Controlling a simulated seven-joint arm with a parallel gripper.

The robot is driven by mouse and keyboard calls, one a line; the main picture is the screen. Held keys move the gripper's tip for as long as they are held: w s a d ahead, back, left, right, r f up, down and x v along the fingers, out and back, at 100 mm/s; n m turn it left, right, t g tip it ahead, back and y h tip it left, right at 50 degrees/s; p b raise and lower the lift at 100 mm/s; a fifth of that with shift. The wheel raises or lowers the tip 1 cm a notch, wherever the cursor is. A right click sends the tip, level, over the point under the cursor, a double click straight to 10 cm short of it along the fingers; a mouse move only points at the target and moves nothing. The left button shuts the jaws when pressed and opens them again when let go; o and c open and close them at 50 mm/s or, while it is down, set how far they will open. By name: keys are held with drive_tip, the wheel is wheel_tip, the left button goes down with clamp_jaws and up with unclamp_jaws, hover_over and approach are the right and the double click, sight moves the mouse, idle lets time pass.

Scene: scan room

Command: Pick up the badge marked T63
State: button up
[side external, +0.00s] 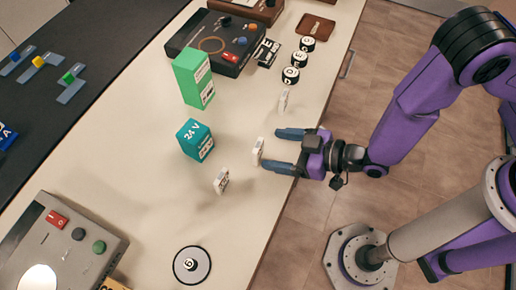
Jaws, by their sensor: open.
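Three small white badges stand upright on the cream table (150,165) in the side external view. One badge (258,151) is just in front of my gripper, close to the gap between its fingertips. Another badge (221,180) stands to the lower left. The third badge (284,100) stands further up, beyond the upper finger. Their print is too small to read, so I cannot tell which is marked T63. My gripper (271,149) is open and empty, with its fingers pointing left over the table's right edge. I cannot tell whether it touches the nearest badge.
A teal box marked 24 V (195,140) and a taller green box (193,78) stand left of the badges.

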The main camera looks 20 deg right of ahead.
sight(261, 150)
drive_tip(key=shift+s+x, duration=0.25)
drive_tip(key=shift+x, duration=2.65)
drive_tip(key=shift+a+f, duration=0.15)
drive_tip(key=shift+f, duration=0.05)
drive_tip(key=c, duration=1)
